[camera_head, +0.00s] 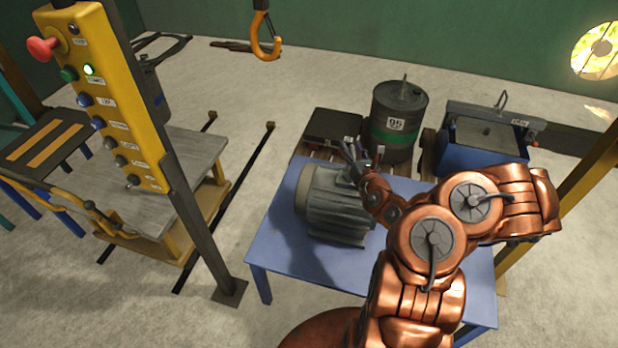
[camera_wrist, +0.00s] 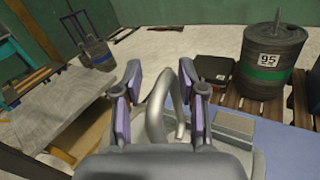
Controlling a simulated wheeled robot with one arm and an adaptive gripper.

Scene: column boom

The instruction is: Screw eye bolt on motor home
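The grey finned motor (camera_head: 338,205) lies on a blue table (camera_head: 275,245) in the head view. My gripper (camera_head: 356,152) is above the motor's top, at its far right side. In the wrist view my gripper (camera_wrist: 163,88) has its two purple-padded fingers apart. A grey metal ring, the eye bolt (camera_wrist: 156,108), stands upright between the fingers. It looks nearer the right finger; contact cannot be told. Its lower end and thread are hidden behind the gripper body. In the head view the eye bolt cannot be made out.
A dark drum marked 95 (camera_head: 398,125) and a black case (camera_head: 332,130) stand on a pallet behind the table. A blue box (camera_head: 485,145) is at right. A yellow crane hook (camera_head: 264,42) hangs at the back. A yellow button panel (camera_head: 110,100) and a grey cart (camera_head: 165,180) stand at left.

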